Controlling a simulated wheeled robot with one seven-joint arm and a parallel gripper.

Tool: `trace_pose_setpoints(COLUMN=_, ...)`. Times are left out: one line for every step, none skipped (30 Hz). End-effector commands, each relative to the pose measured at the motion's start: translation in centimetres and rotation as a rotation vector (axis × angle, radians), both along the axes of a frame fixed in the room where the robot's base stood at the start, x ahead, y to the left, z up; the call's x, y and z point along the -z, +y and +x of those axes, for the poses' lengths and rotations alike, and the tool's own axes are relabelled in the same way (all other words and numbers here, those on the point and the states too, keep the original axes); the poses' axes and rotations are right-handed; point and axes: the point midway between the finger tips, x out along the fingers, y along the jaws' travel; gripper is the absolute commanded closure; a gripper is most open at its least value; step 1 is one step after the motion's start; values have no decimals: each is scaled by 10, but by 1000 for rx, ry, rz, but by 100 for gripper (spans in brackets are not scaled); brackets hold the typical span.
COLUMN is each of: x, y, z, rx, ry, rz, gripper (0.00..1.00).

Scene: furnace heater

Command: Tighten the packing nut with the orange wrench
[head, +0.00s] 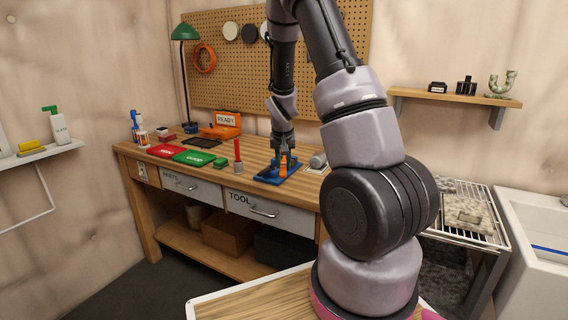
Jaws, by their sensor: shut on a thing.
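My gripper (284,153) points down over the blue fixture (268,180) on the workbench. It is shut on an upright orange piece (283,169), which looks like the orange wrench. The lower end of the orange piece is at the blue fixture; whether it touches or sits around anything there is too small to tell. The packing nut cannot be made out; it is hidden or too small in this view.
A red upright rod (238,152) stands just left of the fixture. A grey cylinder (318,160) lies to the right. Red (165,151) and green (194,157) trays and an orange READY box (222,124) are on the left. The front bench edge is clear.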

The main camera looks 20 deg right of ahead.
Motion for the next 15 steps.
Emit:
trace_pose_setpoints(x=0, y=0, z=0, rx=-1, ry=-1, rz=-1, gripper=100)
trace_pose_setpoints(x=-1, y=1, z=-1, rx=-1, ry=-1, rz=-1, gripper=100)
trace_pose_setpoints(x=-1, y=1, z=-1, rx=-2, ry=-1, rz=-1, gripper=100)
trace_pose_setpoints(x=-1, y=0, z=0, rx=-1, ry=-2, rz=-1, gripper=100)
trace_pose_setpoints(x=-1, y=-1, z=2, rx=0, ry=-2, rz=-1, gripper=100)
trace_pose_setpoints(x=-1, y=-2, z=5, rx=0, ry=-2, rz=-1, gripper=100)
trace_pose_setpoints(x=-1, y=-3, z=6, rx=1, ry=-2, rz=-1, gripper=100)
trace_pose_setpoints(x=-1, y=-4, z=9, rx=1, ry=-2, rz=-1, gripper=100)
trace_pose_setpoints(x=-1, y=-5, z=12, rx=1, ry=-2, rz=-1, gripper=100)
trace_pose_setpoints(x=-1, y=-7, z=15, rx=0, ry=-3, rz=-1, gripper=100)
trace_pose_setpoints(x=-1, y=-8, z=18, rx=0, ry=-3, rz=0, gripper=100)
trace_pose_setpoints(x=0, y=-10, z=21, rx=0, ry=-2, rz=-1, gripper=100)
trace_pose_setpoints(x=0, y=-11, z=24, rx=0, ry=-2, rz=-1, gripper=100)
trace_pose_setpoints(x=0, y=-13, z=27, rx=0, ry=-2, rz=-1, gripper=100)
trace_pose_setpoints(x=0, y=-14, z=30, rx=0, ry=-1, rz=0, gripper=100)
